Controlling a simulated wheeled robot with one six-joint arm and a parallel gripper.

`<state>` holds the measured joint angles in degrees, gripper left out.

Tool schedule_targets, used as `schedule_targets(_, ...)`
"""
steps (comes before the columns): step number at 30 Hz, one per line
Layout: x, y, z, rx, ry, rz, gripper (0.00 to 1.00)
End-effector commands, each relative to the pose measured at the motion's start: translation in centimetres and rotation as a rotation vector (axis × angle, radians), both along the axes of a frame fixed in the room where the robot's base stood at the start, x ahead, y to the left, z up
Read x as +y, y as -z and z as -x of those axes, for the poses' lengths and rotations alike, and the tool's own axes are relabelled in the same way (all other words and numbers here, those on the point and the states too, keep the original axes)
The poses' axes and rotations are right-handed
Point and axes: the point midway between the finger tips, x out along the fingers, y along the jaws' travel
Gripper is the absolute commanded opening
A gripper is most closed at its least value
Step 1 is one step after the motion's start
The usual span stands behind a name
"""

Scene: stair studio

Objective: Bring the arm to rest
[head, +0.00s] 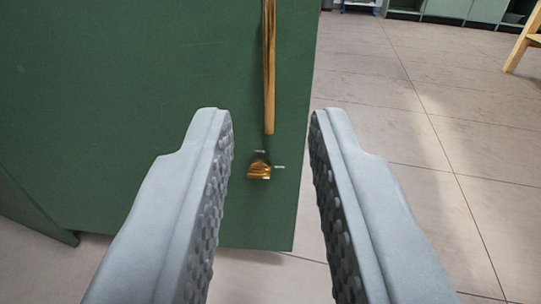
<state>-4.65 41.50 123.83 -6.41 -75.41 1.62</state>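My gripper (271,112) is open, its two grey fingers with studded inner pads spread wide and nothing held between them. Beyond it stands a dark green panel (130,80), which looks like the face of a door or cabinet. A long wooden bar (269,75), seemingly a handle, runs down near the panel's right edge and ends between the fingertips in the picture. Just below it is a small brass-coloured fitting (260,170). I cannot tell how far the fingertips are from the bar.
Pale tiled floor (400,110) lies open to the right of the panel. Green shelving (450,8) stands far off at the top right. A wooden leg (522,48) shows at the right edge. Another green surface (25,215) is at the lower left.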

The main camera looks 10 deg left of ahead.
Motion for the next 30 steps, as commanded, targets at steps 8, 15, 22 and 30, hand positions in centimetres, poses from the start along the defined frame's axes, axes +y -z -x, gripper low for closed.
schedule_targets(8, 0.0, 0.0, 0.0, 0.000, 0.000, 0.000, 0.24)
schedule_targets(15, 0.0, -0.4, -0.1, -0.001, 0.001, 0.001, 0.24)
schedule_targets(22, -0.5, -5.7, -0.2, -0.006, 0.013, 0.008, 0.24)
schedule_targets(30, -1.6, -14.4, 0.8, -0.003, 0.036, 0.020, 0.24)
